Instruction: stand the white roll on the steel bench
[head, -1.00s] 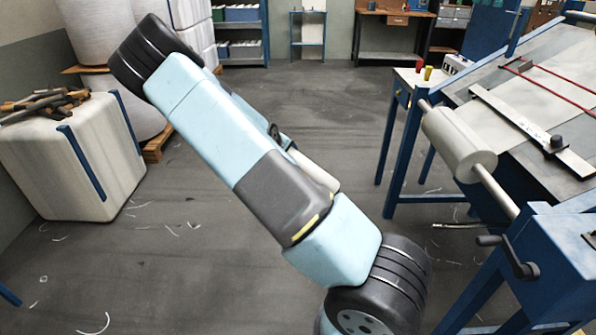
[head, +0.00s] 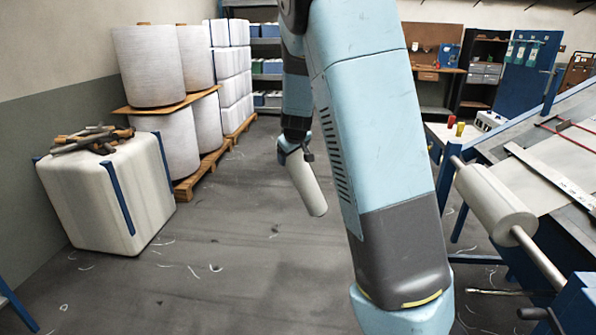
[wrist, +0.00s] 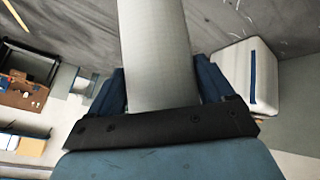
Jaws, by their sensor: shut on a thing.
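The white roll (head: 308,186) hangs in my gripper (head: 292,148) in the middle of the head view, tilted, its lower end free above the floor. In the wrist view the white roll (wrist: 158,55) lies between the two blue fingers of my gripper (wrist: 162,88), which is shut on it. A blue-legged bench with a pale top (head: 452,136) stands to the right of my arm, carrying a red and a yellow cone; I cannot tell for sure that it is the steel bench. The gripper is well apart from it.
A loom frame with a larger pale roll on a shaft (head: 495,203) fills the right side. A white wrapped block (head: 105,195) with sticks on top stands left. Big white rolls (head: 150,65) are stacked on pallets behind it. The floor between is open, with scattered thread scraps.

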